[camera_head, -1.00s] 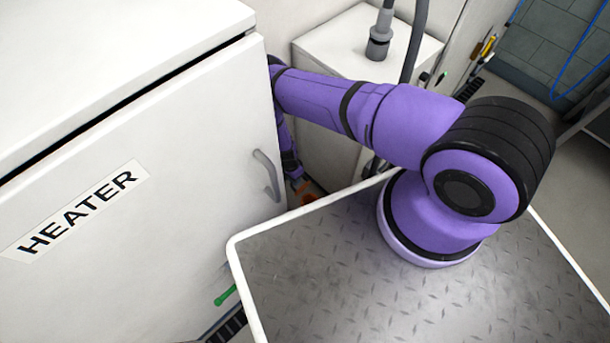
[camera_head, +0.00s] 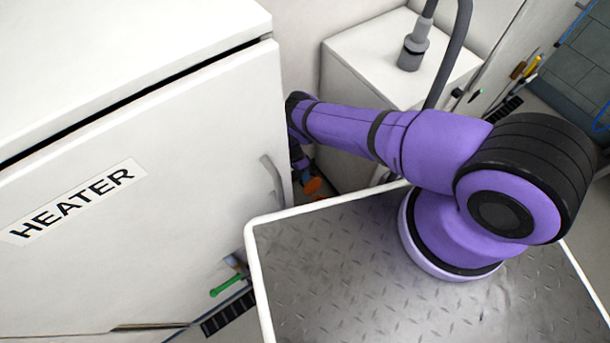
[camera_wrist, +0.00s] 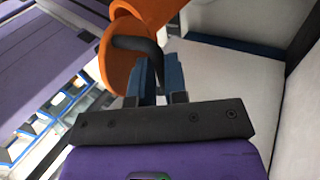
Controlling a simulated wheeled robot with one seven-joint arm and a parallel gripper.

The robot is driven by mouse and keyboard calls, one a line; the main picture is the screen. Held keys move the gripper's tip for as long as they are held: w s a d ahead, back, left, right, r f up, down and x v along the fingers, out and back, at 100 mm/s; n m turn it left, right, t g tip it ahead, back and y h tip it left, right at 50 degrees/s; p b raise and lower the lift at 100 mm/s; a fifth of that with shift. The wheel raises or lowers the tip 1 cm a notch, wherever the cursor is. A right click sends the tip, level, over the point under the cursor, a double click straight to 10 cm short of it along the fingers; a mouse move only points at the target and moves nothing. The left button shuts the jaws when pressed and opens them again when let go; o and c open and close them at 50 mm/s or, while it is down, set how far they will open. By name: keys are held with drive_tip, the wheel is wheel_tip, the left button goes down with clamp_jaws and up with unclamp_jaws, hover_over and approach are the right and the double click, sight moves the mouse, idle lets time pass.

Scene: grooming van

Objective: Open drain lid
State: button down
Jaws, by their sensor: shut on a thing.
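An orange round lid (camera_wrist: 117,62) with a dark curved handle (camera_wrist: 138,46) shows at the top of the wrist view, against an orange pipe-like part (camera_wrist: 152,12). My gripper (camera_wrist: 150,72) has its blue fingers shut on the dark handle. I cannot tell whether the lid touches the pipe all round. In the head view a small orange disc (camera_head: 313,186) shows between the heater and the white cabinet; my gripper there is mostly hidden behind the heater's edge.
A white heater cabinet (camera_head: 150,230) with a grey handle stands close on the left. A white cabinet (camera_head: 350,100) with a grey hose fitting (camera_head: 411,55) stands behind my arm. A green-handled item (camera_head: 228,285) and a dark floor grate (camera_head: 228,312) lie low beside the heater.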

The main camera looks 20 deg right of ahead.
drive_tip(key=shift+w+a+r, duration=0.1)
drive_tip(key=shift+w+a, duration=0.1)
drive_tip(key=shift+a, duration=0.3)
drive_tip(key=c, duration=1.2)
unclamp_jaws()
drive_tip(key=shift+o, duration=0.2)
drive_tip(key=shift+d+r, duration=0.1)
drive_tip(key=s+d+r, duration=0.1)
drive_tip(key=s+r, duration=0.1)
drive_tip(key=s, duration=0.6)
drive_tip(key=s+d+r, duration=0.1)
drive_tip(key=s+r, duration=0.1)
drive_tip(key=s, duration=0.6)
drive_tip(key=shift+d+r, duration=0.2)
drive_tip(key=shift+r, duration=0.15)
drive_tip(key=shift+w, duration=0.1)
